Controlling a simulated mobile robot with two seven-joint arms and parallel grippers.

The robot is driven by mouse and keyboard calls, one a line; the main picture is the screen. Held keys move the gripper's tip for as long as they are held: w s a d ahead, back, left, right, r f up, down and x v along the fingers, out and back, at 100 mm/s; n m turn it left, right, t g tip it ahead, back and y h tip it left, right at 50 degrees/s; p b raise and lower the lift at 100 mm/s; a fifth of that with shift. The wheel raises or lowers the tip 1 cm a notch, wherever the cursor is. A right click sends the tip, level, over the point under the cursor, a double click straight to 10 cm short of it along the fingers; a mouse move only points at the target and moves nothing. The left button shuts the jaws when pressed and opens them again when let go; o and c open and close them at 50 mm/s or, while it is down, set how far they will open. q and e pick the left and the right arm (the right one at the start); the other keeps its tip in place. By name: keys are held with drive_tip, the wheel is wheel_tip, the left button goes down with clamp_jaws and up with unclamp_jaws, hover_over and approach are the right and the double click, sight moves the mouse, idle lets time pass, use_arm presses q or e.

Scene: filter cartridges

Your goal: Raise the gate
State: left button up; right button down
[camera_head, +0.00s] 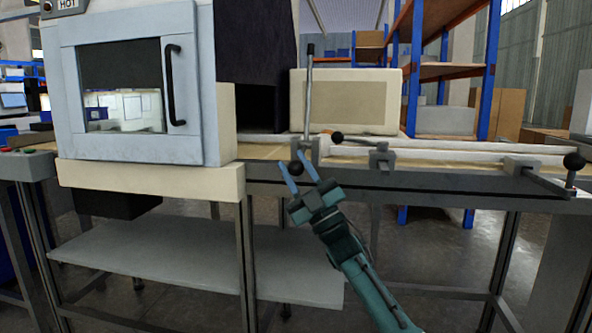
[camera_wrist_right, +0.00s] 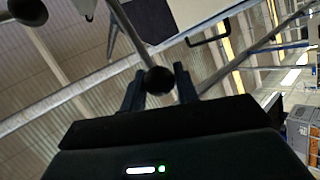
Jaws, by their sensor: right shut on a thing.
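My right gripper (camera_head: 291,161) reaches up from below to the front edge of the bench rail. Its fingers are shut on a small black ball knob (camera_head: 296,169), which also shows between the fingers in the right wrist view (camera_wrist_right: 158,80). A thin rod (camera_wrist_right: 133,38) runs from the knob in that view. Just above, an upright metal lever (camera_head: 308,100) with a black top stands on a grey bracket (camera_head: 305,148) on the rail. I cannot tell which of these parts is the gate. My left gripper is not in view.
A grey machine (camera_head: 140,90) with a windowed door stands at left, beside a dark curtain (camera_head: 255,45). A second black knob (camera_head: 337,137), a clamp block (camera_head: 382,158) and a knobbed bar (camera_head: 545,181) sit along the rail to the right. A shelf (camera_head: 180,265) lies below.

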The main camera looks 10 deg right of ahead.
drive_tip(key=shift+w+f, duration=0.1)
drive_tip(key=shift+f, duration=0.25)
drive_tip(key=c, duration=1.3)
unclamp_jaws()
drive_tip(key=shift+o, duration=1)
drive_tip(key=shift+r, duration=0.15)
drive_tip(key=p+v, duration=0.2)
drive_tip(key=v, duration=1.1)
